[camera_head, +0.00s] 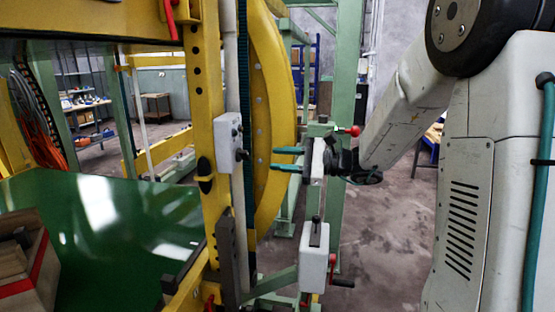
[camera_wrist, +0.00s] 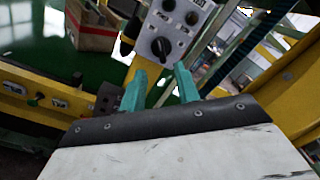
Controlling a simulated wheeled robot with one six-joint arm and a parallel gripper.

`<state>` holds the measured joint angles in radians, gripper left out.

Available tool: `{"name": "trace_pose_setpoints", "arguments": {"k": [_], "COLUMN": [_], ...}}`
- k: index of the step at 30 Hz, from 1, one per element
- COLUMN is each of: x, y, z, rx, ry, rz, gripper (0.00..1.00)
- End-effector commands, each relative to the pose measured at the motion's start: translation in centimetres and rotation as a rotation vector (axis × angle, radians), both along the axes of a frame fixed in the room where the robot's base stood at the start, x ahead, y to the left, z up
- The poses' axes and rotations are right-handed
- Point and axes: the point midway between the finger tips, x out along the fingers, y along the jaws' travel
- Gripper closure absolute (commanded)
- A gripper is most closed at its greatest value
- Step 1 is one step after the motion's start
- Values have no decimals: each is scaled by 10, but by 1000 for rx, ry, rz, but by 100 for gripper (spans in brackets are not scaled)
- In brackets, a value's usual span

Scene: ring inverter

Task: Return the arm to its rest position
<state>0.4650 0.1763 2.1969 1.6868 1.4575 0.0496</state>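My gripper (camera_head: 287,159) is at the end of my arm, held out level to the left in the head view, in front of the yellow ring frame. Its two teal fingers are apart with nothing between them. In the wrist view the fingers of my gripper (camera_wrist: 160,84) also stand apart and empty. Beyond them is a grey control box (camera_wrist: 168,34) with a black knob. The grey box on the yellow post (camera_head: 228,143) shows in the head view to the left of the fingertips, apart from them in the picture.
A yellow post (camera_head: 203,90) and a curved yellow ring (camera_head: 270,110) stand close to my gripper. A green surface (camera_head: 110,215) bears a cardboard box (camera_head: 35,265) at the left. A grey box with a lever (camera_head: 314,270) is below my gripper. Open floor (camera_head: 385,240) lies beneath my arm.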

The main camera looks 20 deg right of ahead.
Motion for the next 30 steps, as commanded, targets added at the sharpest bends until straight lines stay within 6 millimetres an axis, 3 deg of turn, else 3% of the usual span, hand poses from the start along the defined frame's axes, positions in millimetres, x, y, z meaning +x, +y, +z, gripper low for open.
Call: {"name": "trace_pose_setpoints", "arguments": {"k": [10,14,17,20,24,30], "x": [0,-10,-39,-85,-163,-254], "y": [1,7,20,42,63,54], "z": [-1,-19,-43,-59,-75,-85], "rx": [-5,-68,-183,-366,-681,-1144], "ry": [1,38,92,121,119,46], "rz": [0,49,149,304,553,851], "gripper": [68,68,68,68,68,68]}}
